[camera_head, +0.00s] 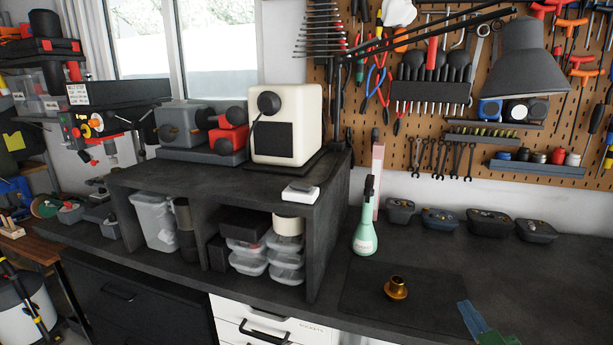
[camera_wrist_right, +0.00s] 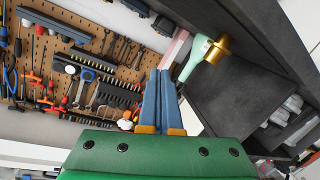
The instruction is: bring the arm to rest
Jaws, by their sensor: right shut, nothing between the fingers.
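My right gripper (camera_head: 464,304) shows at the bottom right of the head view, with blue fingers and a green body. It is over the black bench top, to the right of a brass flanged part (camera_head: 396,288). In the right wrist view the two blue fingers (camera_wrist_right: 160,74) lie side by side, shut, with nothing between them. The brass part (camera_wrist_right: 216,48) appears past the fingertips at upper right, apart from them. My left gripper is in neither view.
The brass part stands on a dark mat (camera_head: 362,303). Several small dark bins (camera_head: 490,224) line the wall below a tool pegboard (camera_head: 428,164). A black shelf unit (camera_head: 328,225) stands left. Bench space at right is clear.

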